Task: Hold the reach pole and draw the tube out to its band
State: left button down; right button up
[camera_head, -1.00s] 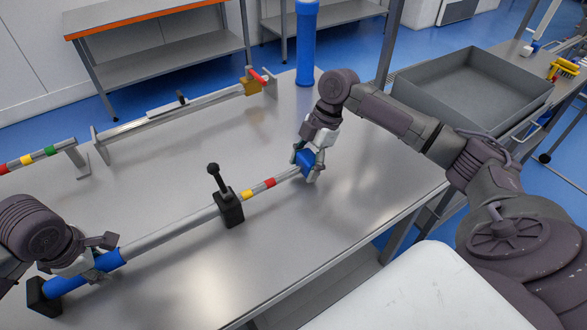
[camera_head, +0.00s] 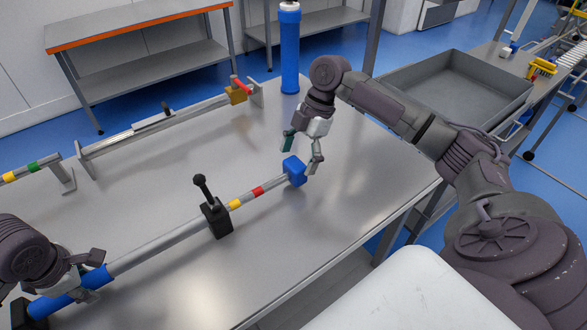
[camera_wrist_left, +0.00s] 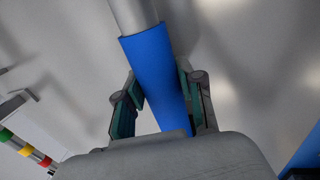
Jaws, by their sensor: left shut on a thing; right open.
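The reach pole lies along the table. Its grey outer tube (camera_head: 160,248) ends at a black clamp (camera_head: 218,220) with a black lever (camera_head: 205,190) standing up, slightly tilted. The thinner inner tube (camera_head: 246,198) comes out of the clamp, with a yellow band (camera_head: 234,204) close to the clamp and a red band (camera_head: 258,191) further out. A blue end knob (camera_head: 294,172) tips it. My left gripper (camera_head: 90,277) is shut on the blue grip (camera_wrist_left: 157,75) at the pole's other end. My right gripper (camera_head: 301,158) is open at the knob, fingers apart, holding nothing.
A rail with a slider (camera_head: 150,124) and a red-handled yellow block (camera_head: 237,93) lies at the back. A banded bar (camera_head: 22,172) is at the left. A blue cylinder (camera_head: 290,50) stands at the far edge. A grey tray (camera_head: 455,95) is at the right.

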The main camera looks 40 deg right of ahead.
jog(key=v, duration=0.7)
jog(key=shift+d+r, duration=0.25)
pick_arm(q)
jog(key=c, duration=0.6)
grip_release()
jog(key=shift+c, duration=0.2)
notch_tip(320, 180, up, 12)
jog(key=s, duration=0.2)
jog(key=shift+s, duration=0.2)
pick_arm(e)
jog(key=shift+r, duration=0.1)
